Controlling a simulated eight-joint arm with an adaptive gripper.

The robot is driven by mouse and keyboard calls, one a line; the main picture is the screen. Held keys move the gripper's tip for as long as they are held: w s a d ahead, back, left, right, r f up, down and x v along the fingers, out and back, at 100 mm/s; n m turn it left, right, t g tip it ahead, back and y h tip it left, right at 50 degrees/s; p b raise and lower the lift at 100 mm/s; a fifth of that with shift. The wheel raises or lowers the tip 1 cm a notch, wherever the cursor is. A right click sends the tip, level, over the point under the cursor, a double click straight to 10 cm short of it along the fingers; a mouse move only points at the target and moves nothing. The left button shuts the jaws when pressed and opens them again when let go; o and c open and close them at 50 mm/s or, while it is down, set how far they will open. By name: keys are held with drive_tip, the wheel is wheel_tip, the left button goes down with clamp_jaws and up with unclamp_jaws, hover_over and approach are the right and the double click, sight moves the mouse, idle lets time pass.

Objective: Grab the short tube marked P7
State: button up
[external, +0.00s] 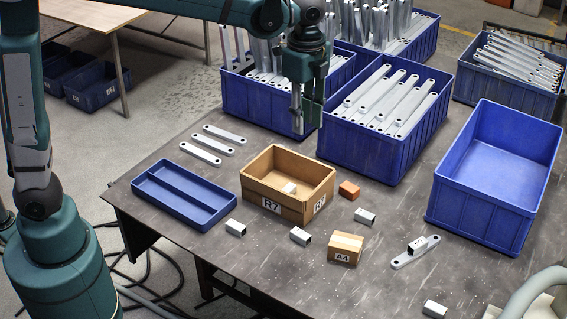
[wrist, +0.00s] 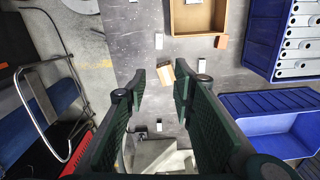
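Several short light-grey square tubes lie loose on the table in the external view: one at left (external: 236,228), one mid-table (external: 300,236), one right of the wooden box (external: 365,216) and one at the front right (external: 435,309). Another sits inside the wooden box (external: 290,188). A block with dark dots (external: 417,244) lies on a flat bracket. I cannot read a P7 mark on any tube. My gripper (external: 308,118) hangs above the table, pointing down. In the wrist view its fingers (wrist: 161,85) are apart, with no object held between them.
The wooden box (external: 275,208) is marked R7; a small cardboard box (external: 345,248) is marked A4. An orange block (external: 349,190), a blue divided tray (external: 184,195), and blue bins with brackets (external: 375,150) stand nearby. An empty blue bin (external: 490,205) is at right.

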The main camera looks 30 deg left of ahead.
hover_over(301, 233)
wheel_tip(301, 233, down, 32)
drive_tip(key=shift+w, duration=0.15)
drive_tip(key=shift+f, duration=0.1)
drive_tip(key=shift+f+b, duration=0.3)
drive_tip(key=shift+f, duration=0.85)
drive_tip(key=shift+f, duration=0.1)
drive_tip(key=shift+s+f+b, duration=0.2)
drive_tip(key=shift+f+b, duration=0.65)
drive_tip(key=shift+f, duration=1.65)
drive_tip(key=c, duration=0.7)
